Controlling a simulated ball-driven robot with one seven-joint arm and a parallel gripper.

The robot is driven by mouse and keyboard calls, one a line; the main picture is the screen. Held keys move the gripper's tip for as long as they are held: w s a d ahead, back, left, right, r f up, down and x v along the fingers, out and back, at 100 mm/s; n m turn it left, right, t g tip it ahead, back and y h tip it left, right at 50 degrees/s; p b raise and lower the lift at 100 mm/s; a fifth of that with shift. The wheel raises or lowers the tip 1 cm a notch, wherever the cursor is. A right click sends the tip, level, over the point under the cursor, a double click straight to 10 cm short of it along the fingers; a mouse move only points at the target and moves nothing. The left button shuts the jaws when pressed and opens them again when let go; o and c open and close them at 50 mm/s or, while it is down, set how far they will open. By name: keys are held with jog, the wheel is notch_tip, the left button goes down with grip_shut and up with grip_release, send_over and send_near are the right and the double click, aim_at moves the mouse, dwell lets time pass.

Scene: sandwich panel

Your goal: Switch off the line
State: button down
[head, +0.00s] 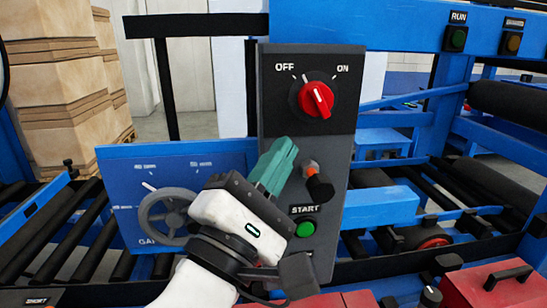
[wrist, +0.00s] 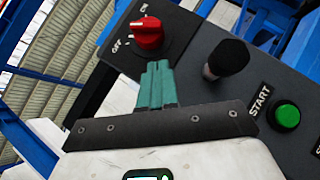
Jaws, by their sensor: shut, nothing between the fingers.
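A red rotary switch (head: 316,99) with a white line sits on the dark control panel (head: 277,105), between the labels OFF at left and ON at right. Its grip tilts slightly, top to the left in the head view; I cannot tell for certain which label it points at. It also shows in the wrist view (wrist: 149,33). My gripper (head: 287,146) has teal fingers, shut and empty. The fingertips are below and left of the switch in the head view. In the wrist view the fingers (wrist: 158,66) appear just below the switch, apparently apart from it.
A black-topped lever (head: 319,184) stands out right of my fingers, above a green START button (head: 306,229). A grey handwheel (head: 168,216) is on the blue panel at left. Red boxes (head: 487,284) stand at the lower right. Rollers lie on both sides.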

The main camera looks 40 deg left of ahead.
jog(key=r+b+v, duration=0.1)
jog(key=v, duration=0.8)
jog(key=shift+s+a+b, duration=0.2)
jog(key=shift+s+b, duration=0.15)
jog(key=shift+f, duration=0.1)
